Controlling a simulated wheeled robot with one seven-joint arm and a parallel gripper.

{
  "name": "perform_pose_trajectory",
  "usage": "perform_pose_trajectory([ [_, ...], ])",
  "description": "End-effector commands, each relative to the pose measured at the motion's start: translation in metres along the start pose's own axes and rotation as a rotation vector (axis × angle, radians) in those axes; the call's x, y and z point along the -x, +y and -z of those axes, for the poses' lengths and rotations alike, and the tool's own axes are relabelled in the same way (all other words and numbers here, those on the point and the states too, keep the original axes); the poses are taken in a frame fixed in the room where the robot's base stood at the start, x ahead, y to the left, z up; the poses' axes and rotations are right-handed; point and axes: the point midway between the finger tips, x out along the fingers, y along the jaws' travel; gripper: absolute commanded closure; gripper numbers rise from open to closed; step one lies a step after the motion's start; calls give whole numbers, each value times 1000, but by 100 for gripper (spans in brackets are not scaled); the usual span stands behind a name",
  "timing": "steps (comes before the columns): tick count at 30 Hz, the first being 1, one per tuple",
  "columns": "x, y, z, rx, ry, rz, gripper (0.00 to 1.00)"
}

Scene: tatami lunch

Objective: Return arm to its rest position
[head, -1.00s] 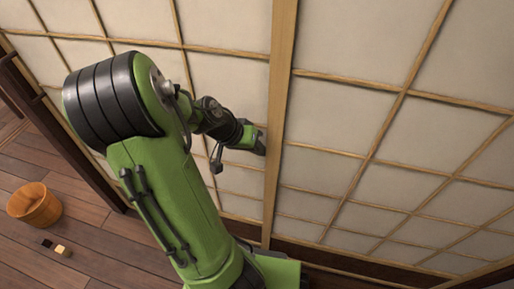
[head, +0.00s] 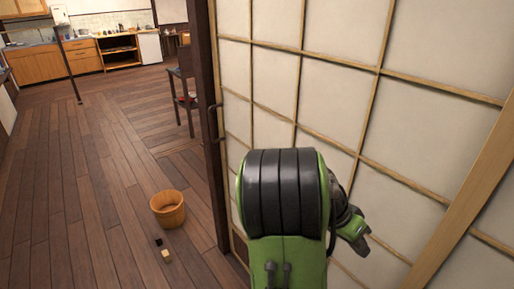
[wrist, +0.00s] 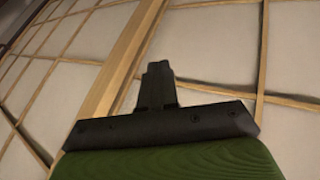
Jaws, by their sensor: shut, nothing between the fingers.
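My green and black arm stands in the middle of the head view, bent, close to the sliding paper screen (head: 330,60). My gripper (head: 362,245) shows at the right of the arm, partly hidden behind it, in front of the screen. In the wrist view my gripper (wrist: 158,80) is shut, its dark fingers together with nothing between them. The pale panels and wooden bars of the screen (wrist: 215,45) fill the wrist view behind the fingers.
A wooden bucket (head: 167,209) stands on the plank floor, with a small black block (head: 158,242) and a small yellowish block (head: 166,256) near it. A dark chair or table (head: 184,95) stands farther back, before kitchen cabinets (head: 45,65). The floor at left is clear.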

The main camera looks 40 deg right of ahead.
Motion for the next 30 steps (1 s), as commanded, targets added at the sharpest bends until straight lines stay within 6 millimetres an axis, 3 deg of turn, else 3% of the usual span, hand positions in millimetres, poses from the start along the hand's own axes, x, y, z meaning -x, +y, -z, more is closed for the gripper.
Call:
perform_pose_trajectory([
  [6, 1, -1, -1, 5, -1, 6, 100],
  [8, 9, -6, -5, 38, -8, 46, 100],
  [11, 51, -23, -29, 205, -28, 233, 100],
  [14, 120, -34, -74, 498, -15, 507, 100],
  [18, 207, -8, -146, 945, 106, 844, 100],
  [21, 244, 28, -189, 1223, 240, 1011, 100],
  [25, 260, 61, -221, 1440, 377, 1116, 100],
  [30, 261, 69, -230, 1497, 416, 1137, 100],
])
